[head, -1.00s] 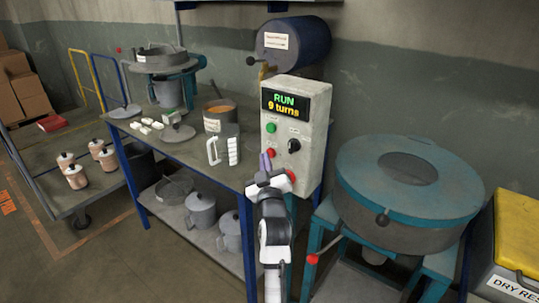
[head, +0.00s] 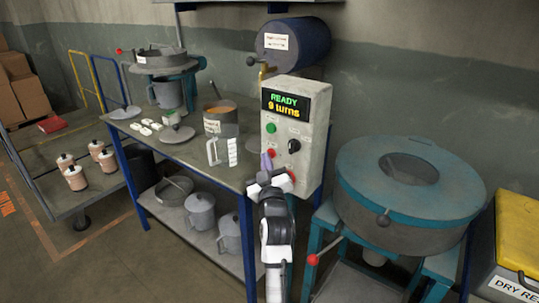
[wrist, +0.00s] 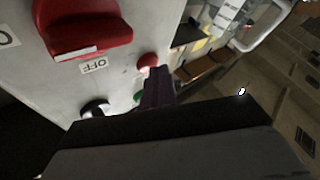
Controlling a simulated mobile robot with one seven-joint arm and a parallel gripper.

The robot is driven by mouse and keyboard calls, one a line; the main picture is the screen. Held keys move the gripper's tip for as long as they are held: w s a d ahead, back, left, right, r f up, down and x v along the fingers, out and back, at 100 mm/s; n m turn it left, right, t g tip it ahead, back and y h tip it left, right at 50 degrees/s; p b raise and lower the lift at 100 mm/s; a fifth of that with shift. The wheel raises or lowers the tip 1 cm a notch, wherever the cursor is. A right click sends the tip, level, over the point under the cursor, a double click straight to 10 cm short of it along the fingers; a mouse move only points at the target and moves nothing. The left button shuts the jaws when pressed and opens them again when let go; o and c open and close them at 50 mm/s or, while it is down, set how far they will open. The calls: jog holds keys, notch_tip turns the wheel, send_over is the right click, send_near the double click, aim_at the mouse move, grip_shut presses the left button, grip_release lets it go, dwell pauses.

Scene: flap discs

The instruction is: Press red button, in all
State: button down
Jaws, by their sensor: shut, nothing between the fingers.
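A grey control box (head: 311,110) stands at the right end of the workbench. Its display (head: 286,103) reads READY, 9 turns. The small red button (head: 270,153) is on the left of the panel, below the green button (head: 271,127). My gripper (head: 266,163) is shut and empty, its purple fingertips just below the red button. In the wrist view, the fingertips (wrist: 156,86) overlap the edge of the red button (wrist: 146,60); I cannot tell whether they touch it. A larger red switch (wrist: 85,25) marked OFF is beside it, partly behind my gripper in the head view.
A black knob (head: 293,146) is right of the buttons. A white-handled jug (head: 221,152) stands on the bench (head: 190,165), left of the box. A large round machine (head: 408,190) stands to the right. A cart with bottles (head: 76,178) is at left.

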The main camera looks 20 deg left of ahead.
jog(key=shift+s+a+p, duration=0.25)
jog(key=shift+s+p, duration=0.05)
jog(key=shift+s, duration=0.4)
jog(key=shift+s+a+p, duration=0.3)
jog(key=shift+s+p, duration=0.1)
jog(key=shift+s, duration=0.4)
jog(key=shift+s+a+p, duration=0.25)
jog(key=shift+s+p, duration=0.15)
jog(key=shift+s, duration=0.4)
jog(key=shift+s+a+p, duration=0.3)
jog(key=shift+s+p, duration=0.1)
jog(key=shift+s, duration=0.4)
